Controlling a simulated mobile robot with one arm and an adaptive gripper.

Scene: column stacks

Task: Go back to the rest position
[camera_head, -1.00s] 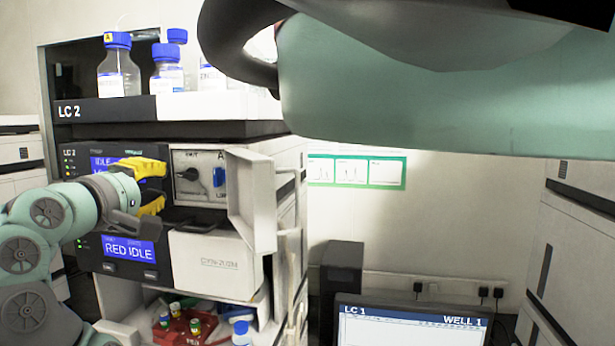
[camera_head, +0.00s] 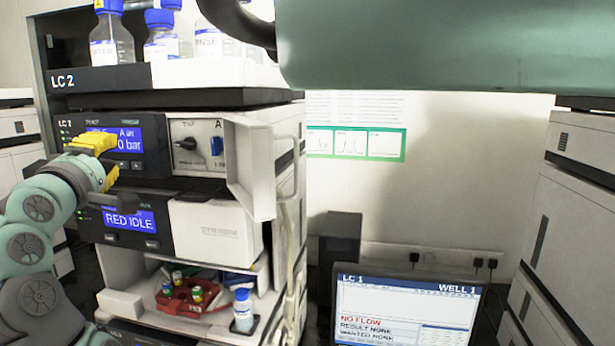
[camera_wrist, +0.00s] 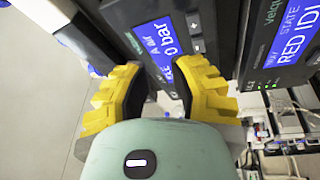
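My gripper (camera_head: 105,161) has yellow fingers and is at the left of the LC 2 stack (camera_head: 160,99), in front of the upper module's display (camera_head: 128,141). In the wrist view its two fingers (camera_wrist: 158,92) are spread apart with nothing between them. The upper display reads "0 bar", and it also shows in the wrist view (camera_wrist: 158,45). The lower display (camera_head: 130,220) reads "RED IDLE". My gripper looks apart from the panel, though the exact gap cannot be told.
A small door (camera_head: 250,165) stands open at the stack's right. Bottles (camera_head: 112,40) stand on top. A red vial tray (camera_head: 188,300) and a blue-capped bottle (camera_head: 243,310) sit on the low shelf. A monitor (camera_head: 405,310) reads "NO FLOW". Floor (camera_wrist: 40,100) is clear beside the stack.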

